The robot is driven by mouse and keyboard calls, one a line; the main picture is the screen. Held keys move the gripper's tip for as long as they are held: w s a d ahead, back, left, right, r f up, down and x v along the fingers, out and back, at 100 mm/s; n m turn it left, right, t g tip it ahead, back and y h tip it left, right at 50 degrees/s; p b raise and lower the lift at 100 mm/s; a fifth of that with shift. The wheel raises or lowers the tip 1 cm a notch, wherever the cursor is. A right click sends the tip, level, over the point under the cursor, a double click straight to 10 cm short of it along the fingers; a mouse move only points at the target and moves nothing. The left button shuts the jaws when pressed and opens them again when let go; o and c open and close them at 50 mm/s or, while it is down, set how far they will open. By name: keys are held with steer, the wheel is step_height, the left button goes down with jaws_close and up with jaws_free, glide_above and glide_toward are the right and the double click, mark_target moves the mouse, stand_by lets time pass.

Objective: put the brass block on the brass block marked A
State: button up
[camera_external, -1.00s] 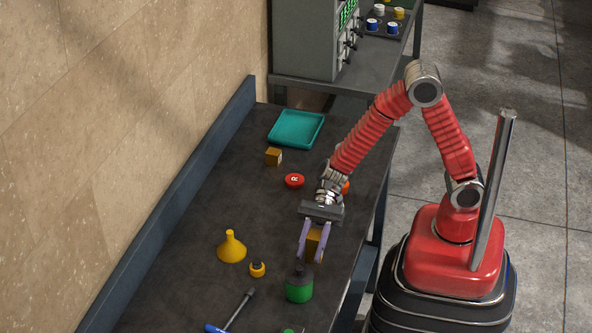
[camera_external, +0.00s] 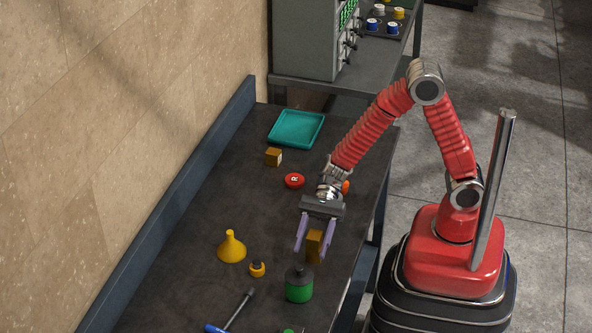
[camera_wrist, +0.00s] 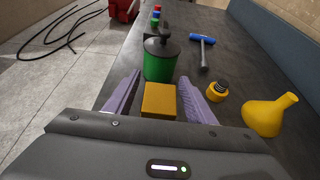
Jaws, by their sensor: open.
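A brass block (camera_external: 314,246) stands on the bench behind the green canister. It shows between my fingers in the wrist view (camera_wrist: 158,100). My gripper (camera_external: 311,252) is open around it, with a purple finger on each side; in the wrist view the gripper (camera_wrist: 159,82) shows small gaps beside the block. Another brass block (camera_external: 273,157) sits farther up the bench, near the teal tray, with a pale face on its right side. Any letter on that face is too small to read.
A green canister (camera_external: 299,287) stands close to the near block. A yellow funnel (camera_external: 231,248), a small yellow-black item (camera_external: 257,269) and a blue-handled tool (camera_external: 238,311) lie nearby. A red disc (camera_external: 294,180) and a teal tray (camera_external: 296,129) are farther up. A wall edges the left.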

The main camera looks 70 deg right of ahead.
steer(key=v, duration=1)
steer(key=shift+d, duration=0.3)
stand_by(0.4)
steer(key=s+d+r+n+h, duration=0.2)
steer(key=s+d+n+h, duration=0.5)
steer(key=s+d+n, duration=0.25)
steer(key=s+d+r+n+t+h, duration=0.1)
steer(key=d+r+n+t+h, duration=0.1)
steer(key=d, duration=0.5)
steer(key=s+d+r+n+t+h, duration=0.1)
steer(key=d+r+n+t+h, duration=0.2)
steer(key=d+n, duration=0.3)
steer(key=shift+s+d+r+t+h, duration=0.35)
steer(key=shift+d+r+h, duration=0.15)
steer(key=shift+h, duration=0.2)
